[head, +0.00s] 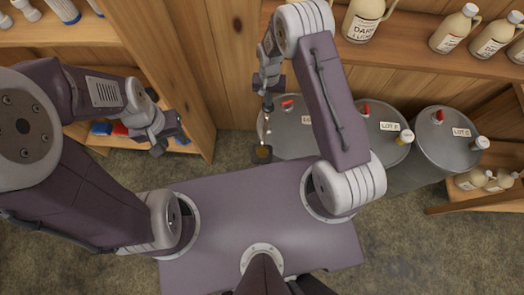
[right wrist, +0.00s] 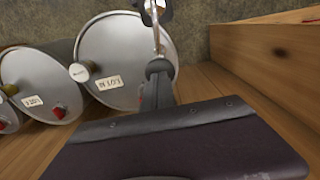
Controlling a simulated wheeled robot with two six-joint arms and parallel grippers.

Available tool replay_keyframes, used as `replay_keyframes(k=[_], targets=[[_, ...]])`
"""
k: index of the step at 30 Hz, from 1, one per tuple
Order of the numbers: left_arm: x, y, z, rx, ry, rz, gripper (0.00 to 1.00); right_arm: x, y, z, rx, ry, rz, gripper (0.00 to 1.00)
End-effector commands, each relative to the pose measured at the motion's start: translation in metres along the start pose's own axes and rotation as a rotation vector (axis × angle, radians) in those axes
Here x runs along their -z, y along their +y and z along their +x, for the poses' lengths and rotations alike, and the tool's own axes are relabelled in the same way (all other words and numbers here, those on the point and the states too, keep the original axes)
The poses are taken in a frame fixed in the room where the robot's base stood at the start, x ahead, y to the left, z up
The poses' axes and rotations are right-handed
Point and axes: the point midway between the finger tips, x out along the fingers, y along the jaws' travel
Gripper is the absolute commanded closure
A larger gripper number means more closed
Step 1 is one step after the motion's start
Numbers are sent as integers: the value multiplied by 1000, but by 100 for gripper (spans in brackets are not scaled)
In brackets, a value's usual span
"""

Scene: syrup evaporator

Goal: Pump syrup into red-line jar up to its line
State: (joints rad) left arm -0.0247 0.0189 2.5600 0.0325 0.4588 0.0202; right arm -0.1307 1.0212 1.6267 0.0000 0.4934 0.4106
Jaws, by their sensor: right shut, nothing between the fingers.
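My right gripper (head: 268,101) is shut and empty, pointing down over the left side of the leftmost grey drum (head: 290,145). A thin shiny metal piece (head: 266,124) shows just below its fingertips, above a small dark round part with an amber centre (head: 262,153). I cannot tell whether these belong to a pump. In the right wrist view that drum (right wrist: 105,45) carries a white label and a pale cap. My left gripper (head: 160,137) hangs in front of the left shelf, and its jaw opening is unclear. I cannot make out a jar with a red line.
Two more grey drums (head: 385,153) (head: 443,150) stand to the right, with red fittings and labels. A wooden shelf above holds several cream syrup jugs (head: 455,28). Another shelf (head: 470,202) is at the right. A wooden upright (head: 190,70) stands between my grippers.

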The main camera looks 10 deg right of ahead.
Motion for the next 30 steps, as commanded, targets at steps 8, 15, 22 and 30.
replay_keyframes(k=[8, 15, 22, 30], targets=[[0, 0, -3, 0, 0, 0, 64, 0, 0, -4, 0, 0, 0, 100], [3, 0, -25, 0, 0, 0, 64, 0, 0, -32, 0, 0, 0, 100], [5, 1, -44, 0, 0, 0, 64, 0, 0, -60, 0, 0, 0, 100], [4, 1, -44, 0, 0, 0, 64, 2, -1, -62, 2, 6, 0, 100]])
